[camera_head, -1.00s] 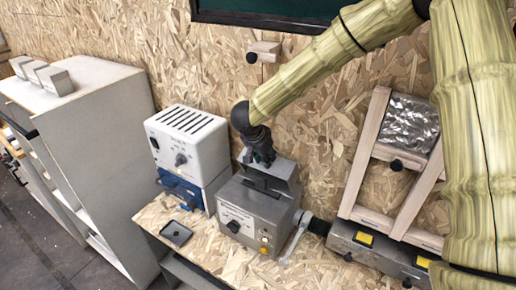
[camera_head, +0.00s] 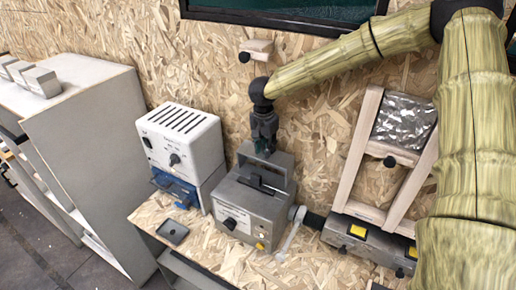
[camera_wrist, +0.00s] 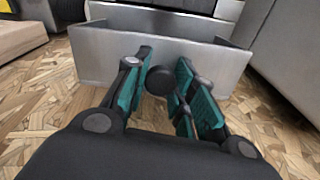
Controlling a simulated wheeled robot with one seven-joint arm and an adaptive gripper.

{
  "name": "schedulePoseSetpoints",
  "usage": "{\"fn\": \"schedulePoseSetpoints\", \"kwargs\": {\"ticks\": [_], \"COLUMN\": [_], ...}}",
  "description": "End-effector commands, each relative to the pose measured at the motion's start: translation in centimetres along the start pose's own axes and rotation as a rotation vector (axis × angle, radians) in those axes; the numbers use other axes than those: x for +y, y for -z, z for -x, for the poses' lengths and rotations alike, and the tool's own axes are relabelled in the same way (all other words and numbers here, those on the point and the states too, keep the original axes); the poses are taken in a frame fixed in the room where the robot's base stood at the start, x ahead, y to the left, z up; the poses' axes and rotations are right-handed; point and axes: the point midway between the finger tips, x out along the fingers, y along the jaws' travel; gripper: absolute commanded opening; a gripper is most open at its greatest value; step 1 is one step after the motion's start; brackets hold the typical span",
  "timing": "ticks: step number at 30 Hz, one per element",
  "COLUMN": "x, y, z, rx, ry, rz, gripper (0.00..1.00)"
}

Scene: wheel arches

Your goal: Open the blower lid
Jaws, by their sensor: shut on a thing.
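The blower is a grey metal box (camera_head: 245,220) with a dark dial on its front, standing on the wooden bench. Its grey lid (camera_head: 279,170) stands raised at the back, above a dark slot in the top. My gripper (camera_head: 264,150) is at the lid's upper edge, pointing down. In the wrist view, the teal-padded fingers of my gripper (camera_wrist: 163,72) are closed around a round black knob (camera_wrist: 160,81) on the lid, a grey metal panel (camera_wrist: 105,55) with bent sides. The far side of the knob is hidden.
A white box (camera_head: 185,140) on a blue base stands left of the blower. A small dark tray (camera_head: 172,231) lies in front. A lever (camera_head: 291,228) is on the right, near a grey unit with yellow switches (camera_head: 358,231). A wooden frame (camera_head: 356,160) stands behind that unit.

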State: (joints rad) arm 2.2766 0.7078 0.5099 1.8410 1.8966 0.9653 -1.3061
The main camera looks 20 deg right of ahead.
Motion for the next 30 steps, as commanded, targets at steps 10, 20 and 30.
{"fn": "schedulePoseSetpoints", "kwargs": {"ticks": [10, 20, 30], "x": [0.35, 0.25, 0.01], "y": [0.69, 0.62, 0.36], "z": [-0.12, -0.11, -0.07], "rx": [-0.015, -0.014, -0.016], "ry": [-0.006, -0.007, -0.005], "rz": [-0.006, -0.005, -0.001], "gripper": [0.00, 0.38, 0.50]}}
